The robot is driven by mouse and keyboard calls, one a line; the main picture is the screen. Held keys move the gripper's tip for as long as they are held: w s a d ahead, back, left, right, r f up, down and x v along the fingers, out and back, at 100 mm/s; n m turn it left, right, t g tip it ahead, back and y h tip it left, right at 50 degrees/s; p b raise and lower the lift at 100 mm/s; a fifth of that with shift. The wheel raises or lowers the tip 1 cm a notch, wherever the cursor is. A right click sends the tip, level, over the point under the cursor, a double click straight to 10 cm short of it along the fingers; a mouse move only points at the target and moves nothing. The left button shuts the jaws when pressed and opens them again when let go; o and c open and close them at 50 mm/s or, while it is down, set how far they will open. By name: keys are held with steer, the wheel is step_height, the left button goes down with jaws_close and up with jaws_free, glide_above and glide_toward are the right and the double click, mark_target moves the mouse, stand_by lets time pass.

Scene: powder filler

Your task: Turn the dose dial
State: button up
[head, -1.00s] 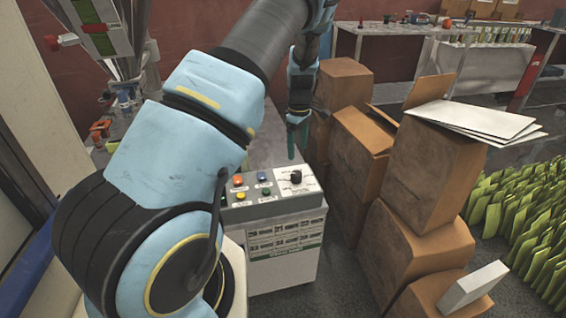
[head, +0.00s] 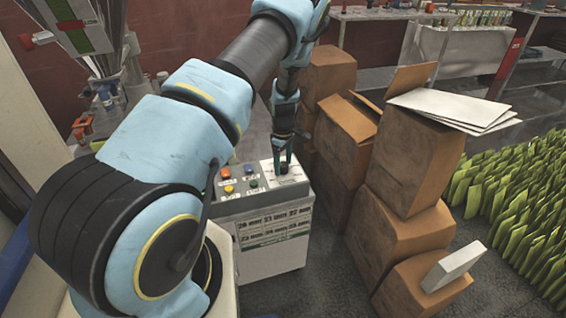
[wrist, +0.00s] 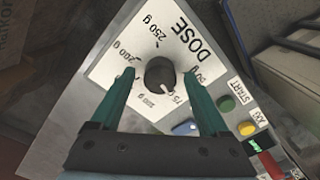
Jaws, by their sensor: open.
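The dose dial (wrist: 159,73) is a round black knob on a white plate marked DOSE, with gram labels around it. In the wrist view, a small pale mark on its lower edge faces roughly the 75 g label. My gripper (wrist: 160,76) is open, with one green finger on each side of the dial and visible gaps between. In the head view my gripper (head: 283,163) points down over the dial's plate (head: 292,178) and largely hides the knob. I cannot tell how far down the fingertips reach.
Coloured buttons, including a yellow one (head: 229,189) and a green START button (wrist: 226,103), sit beside the dial on the control box (head: 272,240). Stacked cardboard boxes (head: 405,165) stand close on the right.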

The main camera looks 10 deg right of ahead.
steer(key=shift+c, duration=0.4)
jaws_close()
